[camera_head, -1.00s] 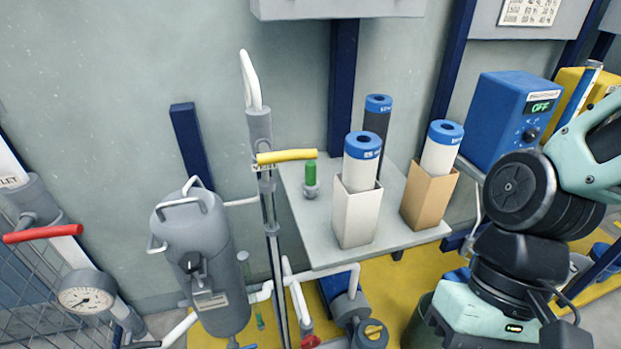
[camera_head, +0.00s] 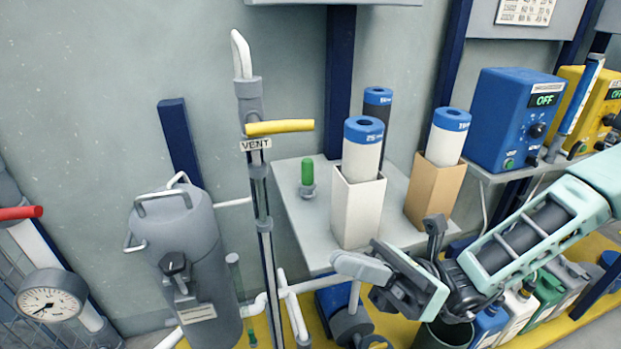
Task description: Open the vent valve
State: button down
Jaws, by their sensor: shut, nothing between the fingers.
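The vent valve's yellow lever (camera_head: 280,127) sticks out level to the right, across its upright grey pipe. A white VENT label (camera_head: 255,144) sits just below it. A white bent pipe (camera_head: 241,55) rises from the top of the valve. My gripper (camera_head: 340,262) is shut and empty, below and to the right of the lever and well apart from it. It is in front of the grey shelf's lower edge and points left.
A grey shelf (camera_head: 300,215) carries a green-topped fitting (camera_head: 307,177) and blue-capped filters in a white box (camera_head: 357,210) and a tan box (camera_head: 433,195). A grey tank (camera_head: 190,255) stands left of the vent pipe. The wall above the lever is clear.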

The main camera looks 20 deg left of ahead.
jog(key=w+f+m+t+y, duration=0.1)
jog(key=w+m+t+y, duration=0.3)
jog(key=w+m+t, duration=0.2)
jog(key=shift+w+d+m+t+y+b, duration=0.15)
jog(key=shift+d+m+t+y+b, duration=0.25)
jog(key=shift+m+t, duration=0.4)
jog(key=shift+a, duration=0.1)
send_near(281, 128)
jog(key=s+a, duration=0.2)
jog(key=a, duration=0.1)
jog(key=shift+w+a+r+p, duration=0.2)
jog(key=shift+w+r, duration=0.1)
jog(key=shift+r, duration=0.25)
jog(key=shift+w+a+r+p, duration=0.15)
jog(key=shift+w+r, duration=0.15)
jog(key=shift+r, duration=0.25)
jog(key=shift+w+a+r+p, duration=0.2)
jog(key=shift+w+r, duration=0.1)
jog(key=shift+r, duration=0.25)
jog(key=shift+d+r+n+h+p, duration=0.2)
jog(key=shift+n+h+p, duration=0.1)
jog(key=shift+p, duration=0.45)
